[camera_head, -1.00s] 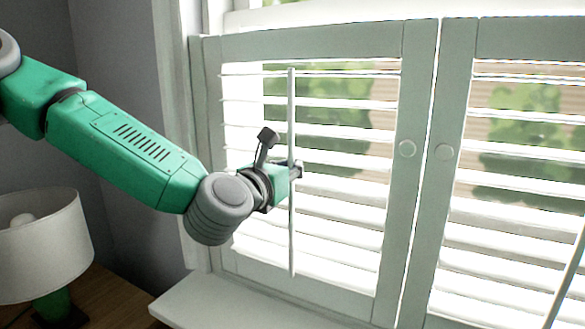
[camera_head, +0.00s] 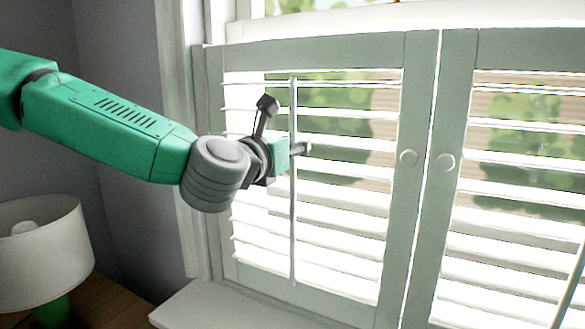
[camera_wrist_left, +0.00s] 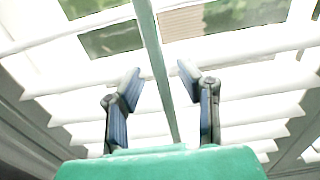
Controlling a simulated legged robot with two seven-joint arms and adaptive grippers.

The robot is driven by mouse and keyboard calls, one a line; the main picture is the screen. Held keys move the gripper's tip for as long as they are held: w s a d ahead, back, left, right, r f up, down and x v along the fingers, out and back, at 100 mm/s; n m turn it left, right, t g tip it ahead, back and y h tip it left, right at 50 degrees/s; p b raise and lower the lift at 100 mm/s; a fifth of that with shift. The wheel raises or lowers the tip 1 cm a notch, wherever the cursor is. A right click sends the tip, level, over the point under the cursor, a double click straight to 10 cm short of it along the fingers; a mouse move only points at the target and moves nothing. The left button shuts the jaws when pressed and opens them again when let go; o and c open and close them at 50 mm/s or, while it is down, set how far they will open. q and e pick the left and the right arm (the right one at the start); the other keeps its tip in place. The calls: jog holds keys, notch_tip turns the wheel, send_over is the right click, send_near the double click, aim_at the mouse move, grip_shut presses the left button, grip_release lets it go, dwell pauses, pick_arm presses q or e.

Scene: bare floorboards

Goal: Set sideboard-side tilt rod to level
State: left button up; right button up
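The left shutter panel, on the side of the lamp and wooden top, has a thin upright tilt rod (camera_head: 293,225) in front of its white slats (camera_head: 345,222). Bright gaps with greenery show between the upper slats; the lower ones look closer together. My left gripper (camera_head: 286,128) is at the rod's upper half, with one finger up and left of it and one to its right. In the left wrist view the gripper (camera_wrist_left: 160,80) is open, and the rod (camera_wrist_left: 150,38) runs between its spread fingers, without clear contact. My right gripper is out of view.
The right shutter panel (camera_head: 459,110) has its own rod (camera_head: 570,290) at the picture's right edge. A lamp (camera_head: 40,250) stands on a wooden top (camera_head: 105,300) at lower left. A pale sill (camera_head: 200,306) juts out below.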

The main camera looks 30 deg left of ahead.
aim_at(290, 124)
pick_arm(q)
jog(key=shift+r, duration=1.95)
